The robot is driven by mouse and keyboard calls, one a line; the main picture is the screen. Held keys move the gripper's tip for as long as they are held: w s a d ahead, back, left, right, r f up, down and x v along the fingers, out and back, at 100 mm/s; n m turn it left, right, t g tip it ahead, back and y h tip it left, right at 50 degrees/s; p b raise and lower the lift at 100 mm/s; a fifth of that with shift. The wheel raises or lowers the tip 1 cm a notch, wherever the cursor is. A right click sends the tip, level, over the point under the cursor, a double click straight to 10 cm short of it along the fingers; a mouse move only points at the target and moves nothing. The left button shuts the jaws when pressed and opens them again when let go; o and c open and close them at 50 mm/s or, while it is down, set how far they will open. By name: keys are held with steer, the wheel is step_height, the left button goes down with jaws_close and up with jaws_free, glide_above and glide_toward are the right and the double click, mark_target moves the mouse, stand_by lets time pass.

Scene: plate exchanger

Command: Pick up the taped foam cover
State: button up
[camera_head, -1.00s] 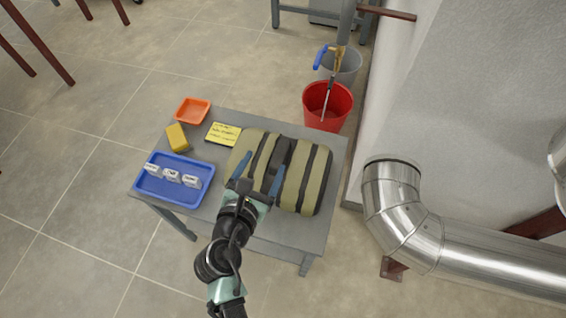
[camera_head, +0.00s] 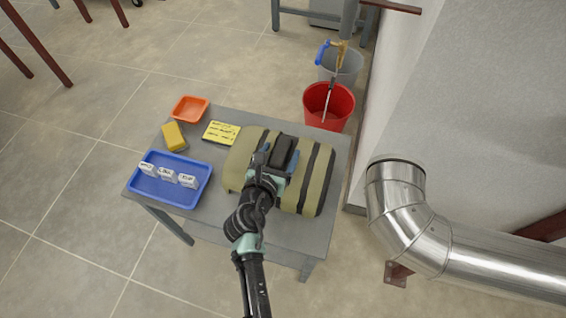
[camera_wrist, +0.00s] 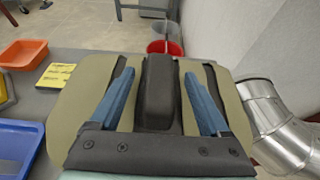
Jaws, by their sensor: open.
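The taped foam cover (camera_head: 315,187) is an olive-tan block with dark tape bands, lying on the grey table. A dark raised handle-like block (camera_head: 284,150) stands on its top middle. My gripper (camera_head: 277,162) is over the cover with its blue fingers on either side of that block. In the wrist view the open fingers (camera_wrist: 160,95) flank the dark block (camera_wrist: 158,88), with a gap visible on each side. The cover (camera_wrist: 84,95) fills the middle of that view. My gripper hides part of the cover's near side in the head view.
On the table (camera_head: 235,232), a blue tray (camera_head: 160,194) holds white labelled blocks. A yellow sponge (camera_head: 174,136), orange dish (camera_head: 189,108) and yellow note pad (camera_head: 221,132) lie behind it. Red (camera_head: 329,107) and grey buckets stand on the floor behind. A metal duct (camera_head: 410,220) is at right.

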steer(key=shift+w+d+f, duration=0.2)
steer(key=shift+w+f, duration=0.05)
steer(key=shift+w, duration=0.4)
jaws_close()
stand_by(0.9)
